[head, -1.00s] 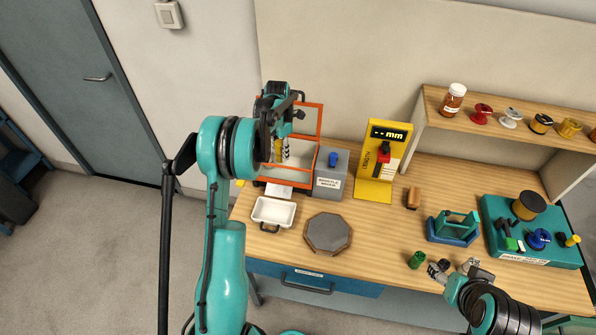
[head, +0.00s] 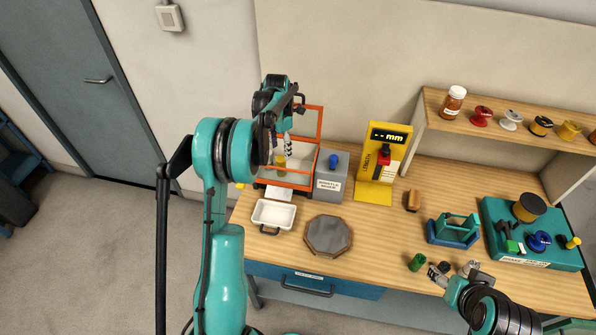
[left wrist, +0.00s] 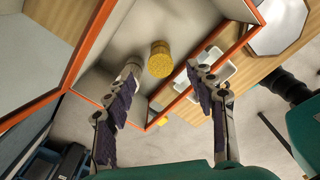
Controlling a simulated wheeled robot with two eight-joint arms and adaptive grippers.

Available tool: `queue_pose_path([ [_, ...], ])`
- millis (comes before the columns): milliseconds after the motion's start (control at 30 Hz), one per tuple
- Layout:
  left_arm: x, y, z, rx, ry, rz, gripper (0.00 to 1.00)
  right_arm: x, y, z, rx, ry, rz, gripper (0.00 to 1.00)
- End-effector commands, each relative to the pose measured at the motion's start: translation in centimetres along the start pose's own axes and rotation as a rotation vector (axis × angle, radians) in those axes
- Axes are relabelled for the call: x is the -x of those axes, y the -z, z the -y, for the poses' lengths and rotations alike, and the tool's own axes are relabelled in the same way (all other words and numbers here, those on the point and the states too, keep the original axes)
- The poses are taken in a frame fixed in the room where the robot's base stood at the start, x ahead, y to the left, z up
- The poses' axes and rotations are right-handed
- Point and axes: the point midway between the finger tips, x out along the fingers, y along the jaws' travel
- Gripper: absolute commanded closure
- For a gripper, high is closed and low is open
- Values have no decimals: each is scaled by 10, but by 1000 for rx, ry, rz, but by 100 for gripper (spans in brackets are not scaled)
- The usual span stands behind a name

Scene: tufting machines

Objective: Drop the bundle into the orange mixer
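The orange mixer (head: 300,182) is an orange-framed clear box at the back left of the bench, with its orange-framed lid raised. The yellow bundle (head: 281,164) is inside it, below my left gripper (head: 284,146). In the left wrist view the bundle (left wrist: 159,60) shows its round, speckled end, with clear space between it and both fingers. My left gripper (left wrist: 163,70) is open and empty over the box. Whether the bundle rests on the floor of the box is hard to tell. My right gripper (head: 454,267) is open and empty at the bench's front edge.
A grey box with a blue knob (head: 331,184) stands right of the mixer, then a yellow length gauge (head: 376,185). A white tray (head: 274,214) and an octagonal plate (head: 328,236) lie in front. A green cylinder (head: 417,262) stands near my right gripper.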

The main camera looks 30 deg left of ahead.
Motion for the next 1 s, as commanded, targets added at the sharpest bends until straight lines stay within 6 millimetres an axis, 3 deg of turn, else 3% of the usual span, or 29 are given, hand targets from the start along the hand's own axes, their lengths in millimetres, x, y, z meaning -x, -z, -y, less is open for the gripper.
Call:
queue_pose_path([
  [200,50,0,0,0,0,0,44,0,0,0,0,0,0,38],
  [400,80,0,0,0,0,0,44,0,0,0,0,0,0,38],
  [567,88,0,0,0,-1,0,44,0,0,0,0,0,0,38],
  [1000,89,0,2,-11,-2,2,44,-1,-1,0,0,0,0,38],
])
